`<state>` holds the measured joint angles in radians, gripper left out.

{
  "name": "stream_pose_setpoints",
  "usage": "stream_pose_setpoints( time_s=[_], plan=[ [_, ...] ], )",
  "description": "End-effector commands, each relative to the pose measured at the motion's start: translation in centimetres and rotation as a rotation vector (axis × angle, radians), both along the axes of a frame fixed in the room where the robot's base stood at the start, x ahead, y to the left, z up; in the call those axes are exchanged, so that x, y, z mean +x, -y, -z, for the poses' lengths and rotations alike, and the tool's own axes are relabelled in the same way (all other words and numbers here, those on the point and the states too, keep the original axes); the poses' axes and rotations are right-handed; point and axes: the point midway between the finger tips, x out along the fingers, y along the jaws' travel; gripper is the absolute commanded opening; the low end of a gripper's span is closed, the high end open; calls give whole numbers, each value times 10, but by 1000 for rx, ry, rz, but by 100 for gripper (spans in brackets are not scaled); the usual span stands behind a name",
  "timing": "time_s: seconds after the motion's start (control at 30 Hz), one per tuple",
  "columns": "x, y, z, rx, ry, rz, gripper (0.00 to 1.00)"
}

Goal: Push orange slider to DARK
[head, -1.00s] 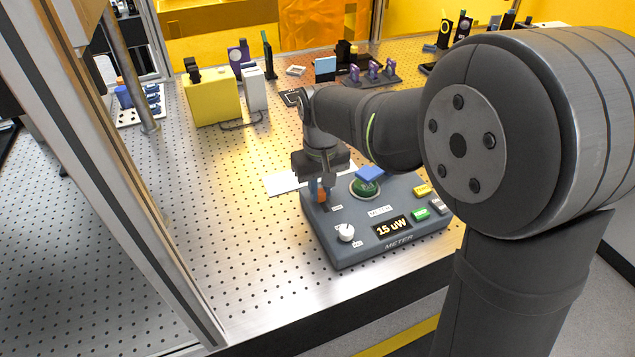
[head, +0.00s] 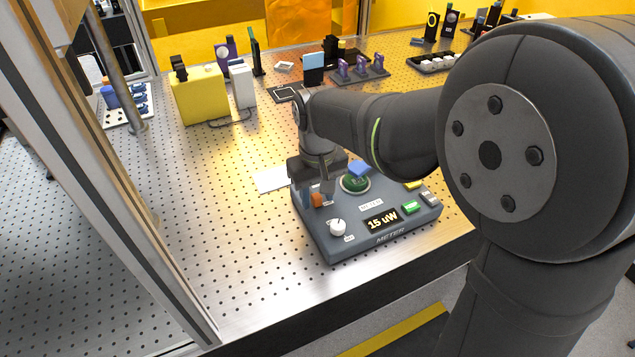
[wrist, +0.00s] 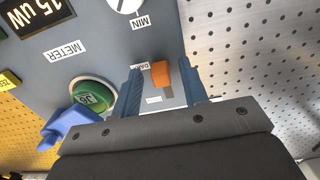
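The orange slider (wrist: 161,74) stands on the grey meter box (head: 340,247), at the end of its slot nearer the white knob (head: 338,227). It also shows in the head view (head: 317,200), partly behind the gripper. My gripper (wrist: 160,68) is open, with its blue fingers on either side of the slider and visible gaps to it in the wrist view. A small label beside the slider is partly hidden by the left finger; it seems to begin with "DA". The meter display (head: 382,221) reads 15 uW.
A green round button (head: 354,185) with a blue piece (head: 359,169) beside it sits close to the gripper. Green, yellow and grey buttons line the box's right side. A white sheet (head: 270,179) lies left of the box. Open perforated table lies farther left.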

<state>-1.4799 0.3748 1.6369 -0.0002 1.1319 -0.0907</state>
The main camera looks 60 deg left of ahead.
Motion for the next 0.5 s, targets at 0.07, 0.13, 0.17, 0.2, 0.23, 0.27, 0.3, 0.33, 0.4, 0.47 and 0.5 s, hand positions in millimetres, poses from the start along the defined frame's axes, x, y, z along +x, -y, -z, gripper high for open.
stream_pose_setpoints(
  time_s=[0.07, 0.13, 0.17, 0.2, 0.23, 0.27, 0.3, 0.33, 0.4, 0.47, 0.5],
  plan=[
    [0, -1, -6, 2, 0, 0, 40],
    [0, -1, -15, 5, 0, 0, 40],
    [0, -1, -20, 5, 0, 0, 40],
    [0, -1, -27, 6, 0, 0, 40],
    [0, -1, -34, 6, 0, 0, 40],
    [0, -1, -41, 6, 1, 0, 40],
    [0, -1, -51, 7, 1, 0, 40],
    [0, -1, -58, 7, 1, 0, 40],
    [0, -1, -76, 6, 1, 0, 40],
    [0, -1, -91, 7, 1, 0, 40],
    [0, -1, -101, 5, 0, 0, 40]
  ],
)
